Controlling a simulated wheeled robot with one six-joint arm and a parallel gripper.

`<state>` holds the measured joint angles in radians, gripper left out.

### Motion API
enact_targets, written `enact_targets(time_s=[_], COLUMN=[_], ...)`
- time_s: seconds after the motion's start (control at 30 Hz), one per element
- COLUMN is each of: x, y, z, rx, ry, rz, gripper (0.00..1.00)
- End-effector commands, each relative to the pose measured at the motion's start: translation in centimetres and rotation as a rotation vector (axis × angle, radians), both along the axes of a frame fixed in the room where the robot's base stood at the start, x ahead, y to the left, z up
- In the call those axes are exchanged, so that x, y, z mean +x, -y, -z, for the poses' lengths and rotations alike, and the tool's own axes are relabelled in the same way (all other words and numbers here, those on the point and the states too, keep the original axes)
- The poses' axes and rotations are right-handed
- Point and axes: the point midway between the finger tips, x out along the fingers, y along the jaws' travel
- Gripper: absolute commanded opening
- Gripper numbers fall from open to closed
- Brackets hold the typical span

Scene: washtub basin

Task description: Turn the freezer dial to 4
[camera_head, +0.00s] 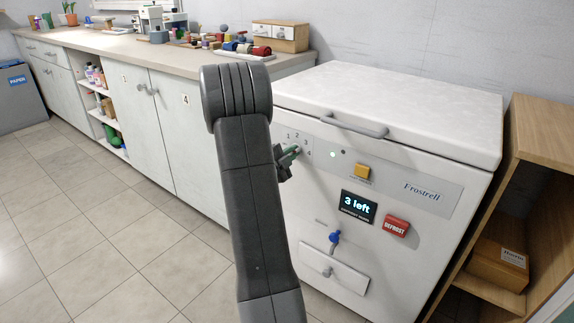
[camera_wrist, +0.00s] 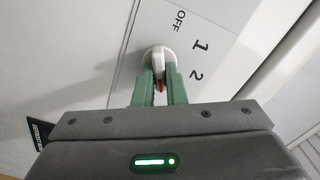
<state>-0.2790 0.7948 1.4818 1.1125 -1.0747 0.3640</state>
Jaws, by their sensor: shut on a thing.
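The white chest freezer (camera_head: 390,110) stands right of centre in the head view. Its dial panel (camera_head: 318,147) carries the numbers 1, 2, 3 and 4. My gripper (camera_head: 294,151) is at the panel, and its fingers and my arm largely hide the dial there. In the wrist view the green fingers of my gripper (camera_wrist: 159,78) are shut on the white dial (camera_wrist: 158,54), one on each side. A red mark shows on the dial between the fingers. OFF, 1 and 2 show beside it; I cannot tell which number the mark faces.
On the freezer front are a yellow button (camera_head: 362,172), a display (camera_head: 358,206) reading "3 left", a red DEFROST button (camera_head: 396,226) and a blue tap (camera_head: 335,237). The lid (camera_head: 400,105) is closed. A wooden shelf (camera_head: 540,130) stands close on the right; tiled floor (camera_head: 120,240) is clear at left.

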Motion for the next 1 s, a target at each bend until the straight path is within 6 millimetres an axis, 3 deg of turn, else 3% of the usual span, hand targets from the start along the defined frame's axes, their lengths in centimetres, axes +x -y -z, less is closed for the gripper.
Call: enact_targets(time_s=[0.5, 1.0], x=[0.16, 0.24], y=[-0.22, -0.29], z=[0.14, -0.3], rx=[0.312, 0.393], ry=[0.234, 0.294], rz=[-0.007, -0.01], gripper=[0.0, 0.0])
